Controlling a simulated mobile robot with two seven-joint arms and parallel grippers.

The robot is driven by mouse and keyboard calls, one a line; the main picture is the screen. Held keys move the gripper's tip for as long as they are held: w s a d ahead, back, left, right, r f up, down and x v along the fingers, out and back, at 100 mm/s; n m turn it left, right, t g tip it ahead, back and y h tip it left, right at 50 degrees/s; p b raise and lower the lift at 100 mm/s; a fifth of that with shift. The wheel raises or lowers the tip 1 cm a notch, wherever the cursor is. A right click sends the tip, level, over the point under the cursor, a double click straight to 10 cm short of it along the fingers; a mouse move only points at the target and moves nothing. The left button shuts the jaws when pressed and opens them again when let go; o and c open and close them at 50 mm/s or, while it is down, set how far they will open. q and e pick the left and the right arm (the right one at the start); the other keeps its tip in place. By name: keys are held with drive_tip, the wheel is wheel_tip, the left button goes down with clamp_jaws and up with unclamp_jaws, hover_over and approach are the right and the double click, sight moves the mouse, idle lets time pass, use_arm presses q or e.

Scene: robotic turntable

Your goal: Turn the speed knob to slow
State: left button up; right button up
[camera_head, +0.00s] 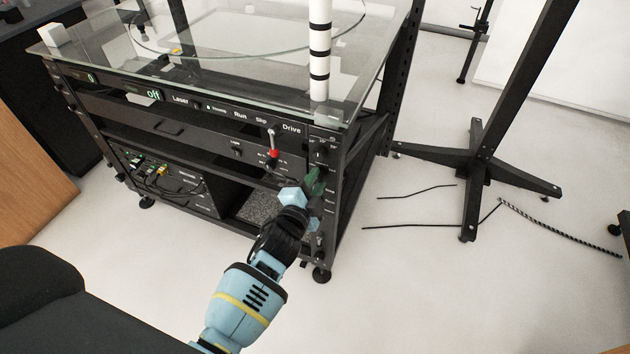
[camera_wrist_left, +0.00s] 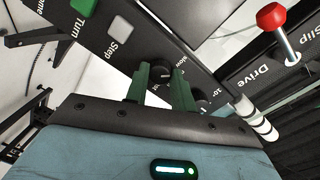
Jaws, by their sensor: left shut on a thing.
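The speed knob (camera_wrist_left: 161,71) is a small dark round knob with a light pointer mark, on the black side panel in the left wrist view. The word "slow" is printed beside it. My left gripper (camera_wrist_left: 166,82) has its two green fingers on either side of this knob and is shut on it. In the head view the left gripper (camera_head: 315,180) is at the front right corner post of the turntable rig (camera_head: 320,147), and it hides the knob there. My right gripper is not in view.
A red-tipped lever (camera_head: 273,152) sticks out by the "Drive" label; it also shows in the wrist view (camera_wrist_left: 272,17). A second knob (camera_wrist_left: 201,97) is close to the right finger. A glass top (camera_head: 230,50) and striped post (camera_head: 319,50) are above.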

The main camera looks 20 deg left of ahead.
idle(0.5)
use_arm(q)
drive_tip(key=o, duration=1)
drive_tip(key=s, duration=0.5)
drive_tip(key=s+p, duration=0.1)
drive_tip(key=s, duration=0.1)
drive_tip(key=shift+s+a+r, duration=0.1)
drive_tip(key=shift+s+r, duration=0.2)
drive_tip(key=shift+s, duration=0.1)
